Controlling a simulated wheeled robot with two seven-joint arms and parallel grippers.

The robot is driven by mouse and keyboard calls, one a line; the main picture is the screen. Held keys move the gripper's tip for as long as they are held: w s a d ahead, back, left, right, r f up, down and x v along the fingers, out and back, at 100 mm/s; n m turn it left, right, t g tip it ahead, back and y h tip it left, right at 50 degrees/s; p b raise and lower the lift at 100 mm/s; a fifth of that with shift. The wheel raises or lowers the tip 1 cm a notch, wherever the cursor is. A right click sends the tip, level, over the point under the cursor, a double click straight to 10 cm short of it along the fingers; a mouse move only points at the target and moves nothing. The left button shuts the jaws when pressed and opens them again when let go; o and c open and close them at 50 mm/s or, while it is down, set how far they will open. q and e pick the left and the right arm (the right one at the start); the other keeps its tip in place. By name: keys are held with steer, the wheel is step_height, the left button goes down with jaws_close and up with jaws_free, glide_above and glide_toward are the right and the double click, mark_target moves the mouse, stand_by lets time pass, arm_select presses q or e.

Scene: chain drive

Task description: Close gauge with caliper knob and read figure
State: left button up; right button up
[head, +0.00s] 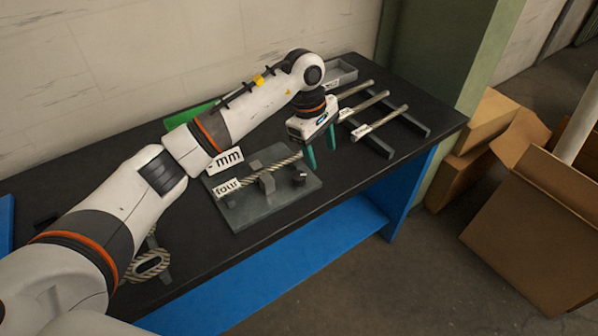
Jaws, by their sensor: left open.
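The gauge (245,213) is a grey plate on the dark bench top. A twisted rod or rope-like piece (283,163) lies across it, with an upright grey block (266,183) near the middle. A small dark knob (299,179) stands at the plate's right side. My right gripper is not in view.
Several labelled rods (380,122) rest on dark rails (372,142) at the bench's right. A grey tray (342,76) sits behind. A pale twisted loop (148,264) lies at the left, partly behind my arm. A green object (188,115) shows behind my arm. Cardboard boxes (530,220) stand on the floor.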

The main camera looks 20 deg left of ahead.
mark_target(299, 175)
arm_select(q)
steer(key=a+r+y, duration=0.2)
steer(key=a+y, duration=0.1)
steer(key=a, duration=0.2)
steer(key=f+p, duration=0.1)
steer(key=f, duration=0.2)
steer(key=f+p, duration=0.1)
steer(key=f, duration=0.3)
steer(key=f+p, duration=0.1)
steer(key=f, duration=0.3)
steer(key=shift+w+f+p, duration=0.1)
steer(key=shift+w+p, duration=0.15)
steer(key=shift+p, duration=0.15)
steer(key=shift+f, duration=0.5)
steer(key=shift+c, duration=0.3)
steer(key=c, duration=0.9)
steer(key=shift+c, duration=0.2)
